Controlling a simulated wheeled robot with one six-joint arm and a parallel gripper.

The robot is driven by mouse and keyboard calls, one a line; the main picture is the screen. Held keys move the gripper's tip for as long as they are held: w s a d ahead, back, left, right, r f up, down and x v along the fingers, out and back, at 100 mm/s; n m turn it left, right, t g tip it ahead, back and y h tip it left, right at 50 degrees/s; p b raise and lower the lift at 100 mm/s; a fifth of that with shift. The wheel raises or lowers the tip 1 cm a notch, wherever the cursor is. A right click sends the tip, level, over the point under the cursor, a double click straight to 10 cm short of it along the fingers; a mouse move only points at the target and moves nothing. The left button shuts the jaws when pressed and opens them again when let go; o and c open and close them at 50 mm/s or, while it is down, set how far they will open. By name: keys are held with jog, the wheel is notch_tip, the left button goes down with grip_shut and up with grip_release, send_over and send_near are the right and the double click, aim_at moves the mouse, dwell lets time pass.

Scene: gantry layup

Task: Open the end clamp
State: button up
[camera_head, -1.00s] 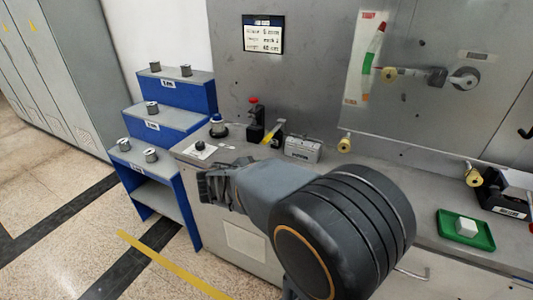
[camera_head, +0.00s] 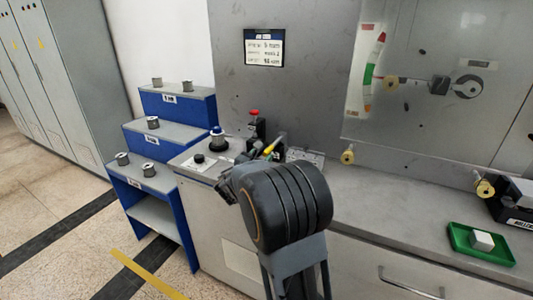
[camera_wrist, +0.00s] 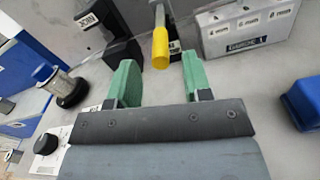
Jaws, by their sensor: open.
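A lever with a yellow handle (camera_wrist: 160,47) on a dark base, which looks like the end clamp, stands on the bench top. In the wrist view it is ahead of my gripper (camera_wrist: 160,75), and its handle end lies roughly between the two green fingertips. The fingers are apart, with nothing clearly held; I cannot tell whether they touch the handle. In the head view the yellow lever (camera_head: 271,146) shows just behind my wrist, which hides the fingers and part of the clamp's surroundings.
A black block with a red knob (camera_head: 254,124) stands left of the lever. A grey labelled box (camera_wrist: 247,27) is to its right. A spool on a stand (camera_wrist: 64,88) and a black knob (camera_wrist: 46,144) are at left.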

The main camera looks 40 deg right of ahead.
aim_at(274, 145)
jog(key=shift+x, duration=2.05)
jog(key=shift+c, duration=0.2)
grip_shut()
